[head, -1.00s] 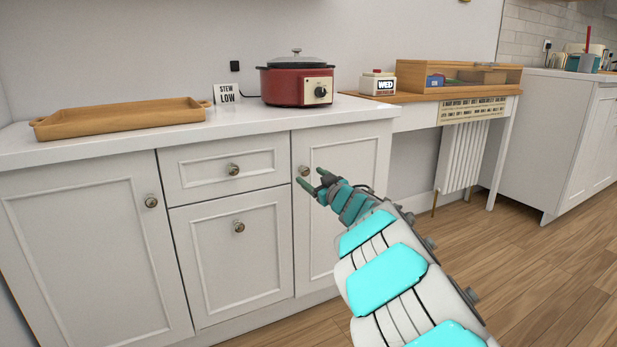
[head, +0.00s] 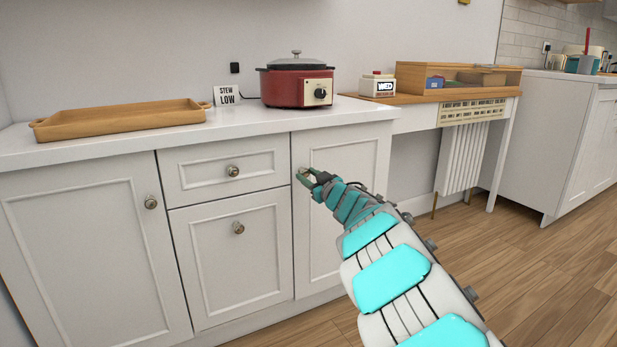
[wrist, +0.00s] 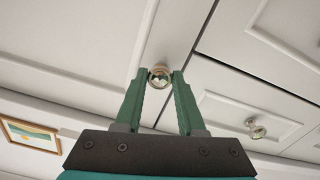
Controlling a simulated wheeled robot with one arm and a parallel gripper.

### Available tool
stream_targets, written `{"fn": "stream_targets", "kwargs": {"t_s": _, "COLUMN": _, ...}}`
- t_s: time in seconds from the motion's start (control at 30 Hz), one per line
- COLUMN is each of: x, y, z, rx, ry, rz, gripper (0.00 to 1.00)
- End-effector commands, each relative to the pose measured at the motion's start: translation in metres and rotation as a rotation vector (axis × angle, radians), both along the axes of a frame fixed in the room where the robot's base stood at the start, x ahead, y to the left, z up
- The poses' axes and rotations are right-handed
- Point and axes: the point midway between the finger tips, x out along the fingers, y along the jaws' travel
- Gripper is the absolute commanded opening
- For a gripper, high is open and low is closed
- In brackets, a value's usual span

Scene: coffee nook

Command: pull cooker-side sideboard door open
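The cooker-side sideboard door (head: 345,225) is the white panelled door at the right end of the sideboard, below the red cooker (head: 297,82). It stands closed, flush with the front. Its round metal knob (wrist: 159,77) is at the door's upper left and is mostly hidden by my fingers in the head view. My gripper (head: 304,175) is at this knob.
A drawer (head: 225,170) and a lower front (head: 235,255) with knobs are left of the door, then another door (head: 90,260). A wooden tray (head: 120,118) and a STEW LOW sign (head: 227,95) stand on top. Wooden floor (head: 540,270) is clear at the right.

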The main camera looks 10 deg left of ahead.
Motion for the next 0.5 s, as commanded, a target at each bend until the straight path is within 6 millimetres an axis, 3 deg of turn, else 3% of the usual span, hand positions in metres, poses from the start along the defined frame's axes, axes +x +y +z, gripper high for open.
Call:
{"fn": "stream_targets", "kwargs": {"t_s": 0.03, "x": -0.0001, "y": 0.0003, "z": -0.0002, "rx": 0.0, "ry": 0.0, "rz": 0.001, "gripper": 0.29}}
{"fn": "stream_targets", "kwargs": {"t_s": 0.3, "x": -0.0002, "y": 0.0005, "z": 0.0, "rx": -0.001, "ry": 0.0, "rz": 0.001, "gripper": 0.0}}
{"fn": "stream_targets", "kwargs": {"t_s": 0.5, "x": -0.0002, "y": 0.0006, "z": 0.0, "rx": -0.001, "ry": 0.0, "rz": 0.001, "gripper": 0.0}}
